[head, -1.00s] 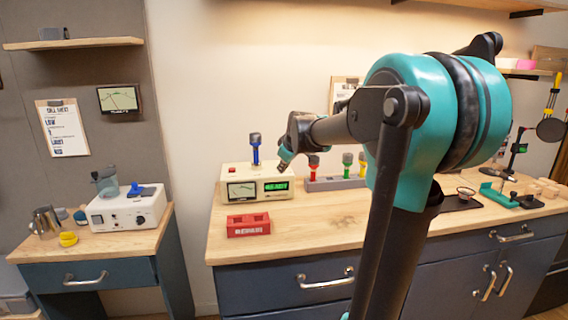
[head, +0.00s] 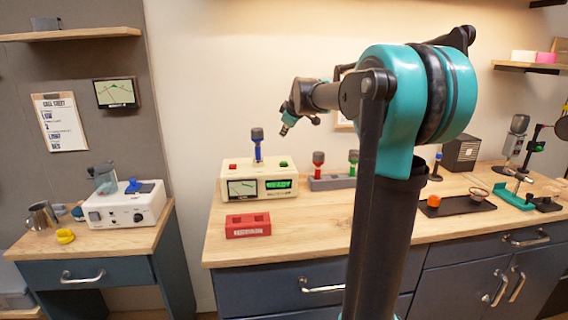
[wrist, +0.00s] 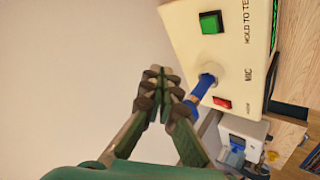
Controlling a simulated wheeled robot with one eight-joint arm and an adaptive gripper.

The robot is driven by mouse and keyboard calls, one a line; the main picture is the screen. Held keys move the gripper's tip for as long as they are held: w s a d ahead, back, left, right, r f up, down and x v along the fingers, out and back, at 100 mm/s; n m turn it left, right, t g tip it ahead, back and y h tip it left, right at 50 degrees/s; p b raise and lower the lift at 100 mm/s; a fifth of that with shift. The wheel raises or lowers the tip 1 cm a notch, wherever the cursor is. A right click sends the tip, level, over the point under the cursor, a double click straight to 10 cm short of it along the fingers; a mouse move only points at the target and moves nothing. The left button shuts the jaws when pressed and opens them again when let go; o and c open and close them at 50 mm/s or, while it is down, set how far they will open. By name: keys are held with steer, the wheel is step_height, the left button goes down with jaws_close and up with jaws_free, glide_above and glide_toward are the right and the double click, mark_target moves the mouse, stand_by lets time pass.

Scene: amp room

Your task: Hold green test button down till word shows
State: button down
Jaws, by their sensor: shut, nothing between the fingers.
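A cream test box (head: 233,170) stands on the wooden counter with a meter and a green lit display (head: 279,184) that appears to read READY. Its green button (head: 284,164) is on the top, at the right; the wrist view shows it too, as a square green button (wrist: 210,22) beside printing that starts HOLD TO TE. A blue microphone (head: 258,150) stands upright in the socket on top. My gripper (head: 287,129) is above the box, apart from the button. In the wrist view its fingers (wrist: 163,80) are shut and empty.
A red button (wrist: 222,102) is also on the box top. A grey rack (head: 331,183) with red and green microphones stands to the right.

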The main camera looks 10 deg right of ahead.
mark_target(284, 162)
steer(key=shift+f, duration=4.3)
steer(key=shift+f, duration=0.2)
steer(key=shift+f, duration=0.25)
steer(key=shift+f, duration=0.45)
steer(key=shift+r, duration=0.2)
stand_by(0.7)
steer(key=shift+r, duration=0.7)
steer(key=shift+r, duration=0.1)
steer(key=shift+r, duration=2.4)
